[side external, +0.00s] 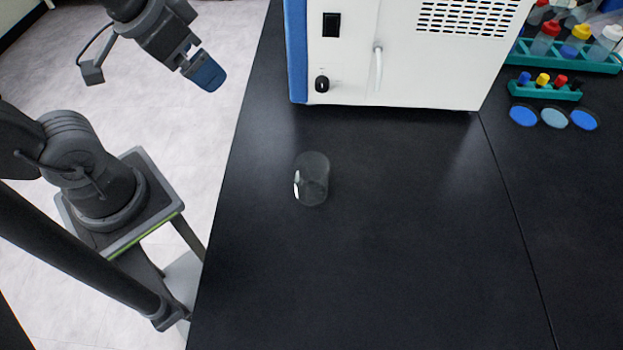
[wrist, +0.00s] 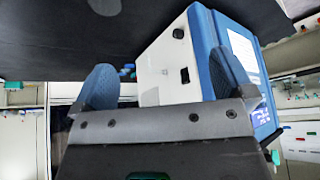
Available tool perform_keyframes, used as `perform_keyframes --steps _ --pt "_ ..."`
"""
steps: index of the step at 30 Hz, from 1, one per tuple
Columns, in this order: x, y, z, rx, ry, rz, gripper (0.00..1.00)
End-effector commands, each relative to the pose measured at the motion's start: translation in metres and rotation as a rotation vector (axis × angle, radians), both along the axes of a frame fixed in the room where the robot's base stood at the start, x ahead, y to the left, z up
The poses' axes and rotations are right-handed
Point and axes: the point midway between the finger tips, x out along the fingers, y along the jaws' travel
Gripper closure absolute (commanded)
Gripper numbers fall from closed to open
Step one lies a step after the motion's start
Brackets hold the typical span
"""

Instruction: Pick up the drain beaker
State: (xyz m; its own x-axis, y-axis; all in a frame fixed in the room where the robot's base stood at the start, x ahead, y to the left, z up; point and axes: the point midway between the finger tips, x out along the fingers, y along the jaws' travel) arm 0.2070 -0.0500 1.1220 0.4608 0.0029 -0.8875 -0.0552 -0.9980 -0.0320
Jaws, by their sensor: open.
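The drain beaker (side external: 312,180) is a small clear glass vessel standing on the black bench in front of the white machine. It looks empty in the side view. My gripper (side external: 208,74) is at the upper left of the side view, off the bench's left edge and well apart from the beaker. In the wrist view my gripper (wrist: 162,88) shows two blue fingers spread wide with nothing held between them. I do not make out the beaker in the wrist view.
The white and blue freeze dryer (side external: 400,60) stands behind the beaker, with a drain tube (side external: 378,70) on its front; the machine (wrist: 165,60) also shows in the wrist view. A teal rack (side external: 545,90) and blue discs (side external: 523,116) are at far right. Bench around the beaker is clear.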

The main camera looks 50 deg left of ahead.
Motion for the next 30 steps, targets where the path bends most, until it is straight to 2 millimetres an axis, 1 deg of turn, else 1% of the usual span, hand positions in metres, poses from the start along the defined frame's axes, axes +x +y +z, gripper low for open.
perform_keyframes --steps 2,5,6,8,9,11,12,14,15,18,21,24,27,30 --pt "0.008 -0.006 -0.003 0.061 0.035 -0.118 0.0" --pt "0.023 -0.019 -0.011 0.193 0.097 -0.369 0.0" --pt "0.03 -0.027 -0.015 0.256 0.124 -0.493 0.0" --pt "0.041 -0.039 -0.023 0.352 0.166 -0.688 0.0" --pt "0.048 -0.048 -0.029 0.415 0.192 -0.817 0.0" --pt "0.058 -0.063 -0.039 0.509 0.229 -1.015 0.0" --pt "0.063 -0.074 -0.047 0.571 0.254 -1.148 0.0" --pt "0.071 -0.09 -0.06 0.659 0.289 -1.343 0.0" --pt "0.075 -0.101 -0.068 0.715 0.31 -1.468 0.0" --pt "0.081 -0.126 -0.089 0.836 0.357 -1.742 0.0" --pt "0.084 -0.145 -0.105 0.924 0.392 -1.943 0.0" --pt "0.085 -0.155 -0.115 0.975 0.412 -2.064 0.0" --pt "0.087 -0.158 -0.123 0.995 0.422 -2.112 0.0" --pt "0.09 -0.154 -0.136 0.997 0.428 -2.118 0.0"
